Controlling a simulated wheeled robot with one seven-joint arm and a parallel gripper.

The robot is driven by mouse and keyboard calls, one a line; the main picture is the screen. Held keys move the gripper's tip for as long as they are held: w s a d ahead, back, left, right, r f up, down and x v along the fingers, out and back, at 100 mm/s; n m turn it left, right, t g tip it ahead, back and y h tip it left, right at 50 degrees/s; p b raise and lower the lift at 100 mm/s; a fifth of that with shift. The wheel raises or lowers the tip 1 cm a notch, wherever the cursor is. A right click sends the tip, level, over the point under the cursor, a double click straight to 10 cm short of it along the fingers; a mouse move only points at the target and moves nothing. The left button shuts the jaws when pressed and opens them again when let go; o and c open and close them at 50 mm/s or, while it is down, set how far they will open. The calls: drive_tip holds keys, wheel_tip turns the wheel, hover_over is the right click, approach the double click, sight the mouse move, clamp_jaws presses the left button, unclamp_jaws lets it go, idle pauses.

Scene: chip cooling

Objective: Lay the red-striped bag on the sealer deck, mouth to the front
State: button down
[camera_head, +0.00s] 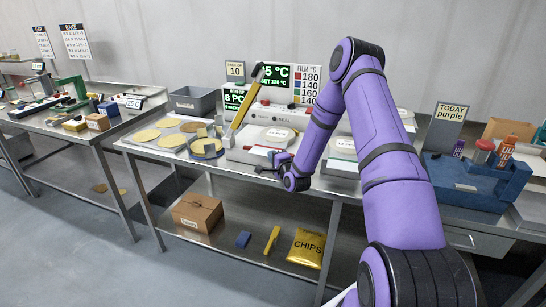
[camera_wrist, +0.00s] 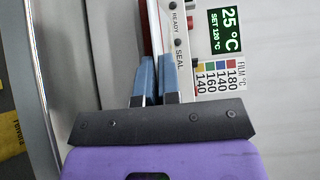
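The sealer (camera_head: 250,156) stands on the middle table with its yellow lever (camera_head: 245,98) raised. Its pale deck (camera_head: 268,136) carries a round labelled item. My gripper (camera_head: 262,168) is low at the sealer's front edge. In the wrist view my gripper (camera_wrist: 157,60) has two blue fingers a narrow gap apart, facing the sealer's front panel (camera_wrist: 179,45). A thin red and white edge runs up from between the fingertips; I cannot tell whether it is the bag held edge-on or part of the sealer. I cannot make out the red-striped bag elsewhere.
A plate (camera_head: 206,148) with sponge-like pieces and several yellow discs (camera_head: 146,135) lie left of the sealer. A grey bin (camera_head: 193,101) stands behind them. A blue fixture (camera_head: 475,180) is at right. The lower shelf holds a cardboard box (camera_head: 197,213) and a yellow chips bag (camera_head: 306,248).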

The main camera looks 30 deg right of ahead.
drive_tip(key=c, duration=1.2)
unclamp_jaws()
drive_tip(key=shift+c, duration=0.2)
drive_tip(key=s, duration=1)
drive_tip(key=shift+s+a, duration=0.4)
drive_tip(key=shift+a, duration=0.05)
drive_tip(key=shift+r, duration=0.1)
